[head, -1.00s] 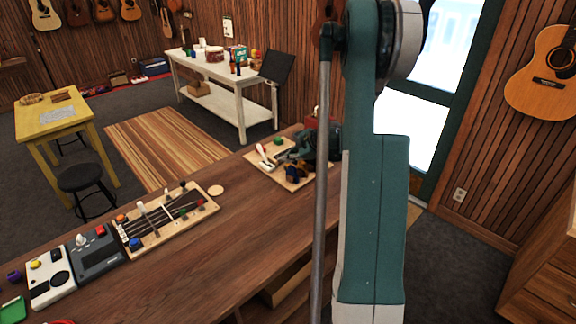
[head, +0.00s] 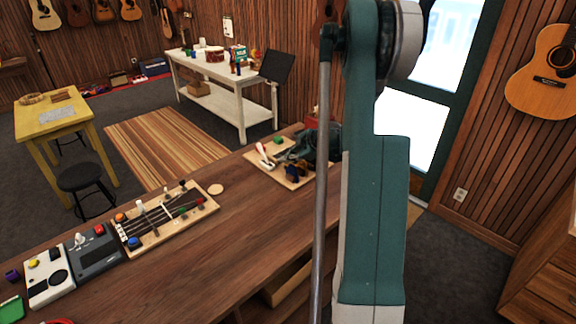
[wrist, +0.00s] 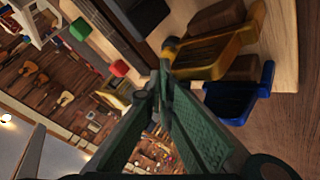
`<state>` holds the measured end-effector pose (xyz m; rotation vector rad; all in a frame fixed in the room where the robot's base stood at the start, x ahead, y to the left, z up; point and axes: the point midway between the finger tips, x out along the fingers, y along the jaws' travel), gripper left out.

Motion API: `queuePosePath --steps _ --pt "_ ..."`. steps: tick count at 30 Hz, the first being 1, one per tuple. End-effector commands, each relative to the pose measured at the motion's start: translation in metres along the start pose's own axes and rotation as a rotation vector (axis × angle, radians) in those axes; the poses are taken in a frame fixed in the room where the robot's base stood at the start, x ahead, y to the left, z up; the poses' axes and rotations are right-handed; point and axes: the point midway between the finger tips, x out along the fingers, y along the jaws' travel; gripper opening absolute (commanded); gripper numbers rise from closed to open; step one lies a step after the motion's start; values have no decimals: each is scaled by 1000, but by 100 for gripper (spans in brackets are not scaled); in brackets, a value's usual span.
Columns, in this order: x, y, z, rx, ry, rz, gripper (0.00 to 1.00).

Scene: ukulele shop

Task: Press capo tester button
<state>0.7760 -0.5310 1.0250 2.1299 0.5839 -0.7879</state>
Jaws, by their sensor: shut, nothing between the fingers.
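A light wooden board (head: 262,157) lies at the far end of the counter, with a white-and-red lever (head: 264,155), a green button-like block (head: 278,140) and yellow and blue clamp-like parts on it. My gripper (head: 288,156) is low over this board, partly hidden by my arm. In the wrist view its dark green fingers (wrist: 162,82) are closed together and empty, beside the yellow clamp (wrist: 212,55) and the blue clamp (wrist: 240,98). A green block (wrist: 80,29) and a red block (wrist: 119,68) also show there. I cannot tell which part is the tester button, or whether the fingertips touch anything.
A stringed board (head: 165,217) with coloured knobs, a dark grey box (head: 95,250) and a white box (head: 48,277) stand along the counter (head: 215,255) to the left. A round wooden disc (head: 216,190) lies between the boards. The counter's front stretch is mostly clear.

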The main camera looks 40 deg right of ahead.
Motion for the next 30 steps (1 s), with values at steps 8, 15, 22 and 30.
queuePosePath --steps 8,15,22,30 --pt "0 0 0 0 0 0 0" --pt "-2 1 -1 0 0 0 0" --pt "-6 4 -4 0 0 0 0" --pt "-6 4 -4 0 0 0 0"
